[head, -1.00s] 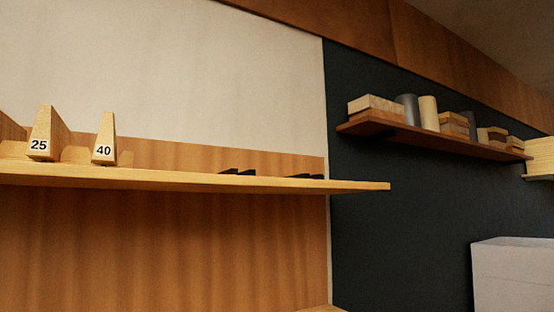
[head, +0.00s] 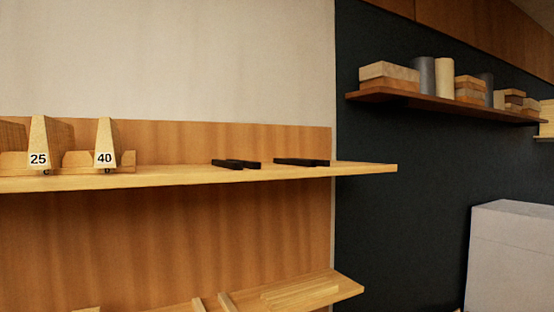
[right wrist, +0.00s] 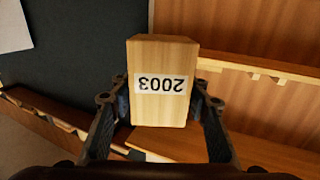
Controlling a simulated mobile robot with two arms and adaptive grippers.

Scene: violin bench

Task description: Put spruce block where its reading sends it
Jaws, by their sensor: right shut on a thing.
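A pale spruce block (right wrist: 160,58) is in the right wrist view, with a white label that reads 2003, upside down in that view. My right gripper (right wrist: 163,105) is shut on the block, one finger on each side. In the head view a wooden shelf (head: 200,176) carries wooden dividers marked 25 (head: 38,140) and 40 (head: 105,142) at its left. Neither gripper shows in the head view, and my left gripper is in no view.
Black strips (head: 236,163) lie on the shelf's right half. A lower ledge (head: 345,289) with wooden slats shows below. A dark wall shelf (head: 440,104) with blocks and cylinders is at right, above a pale grey box (head: 512,255).

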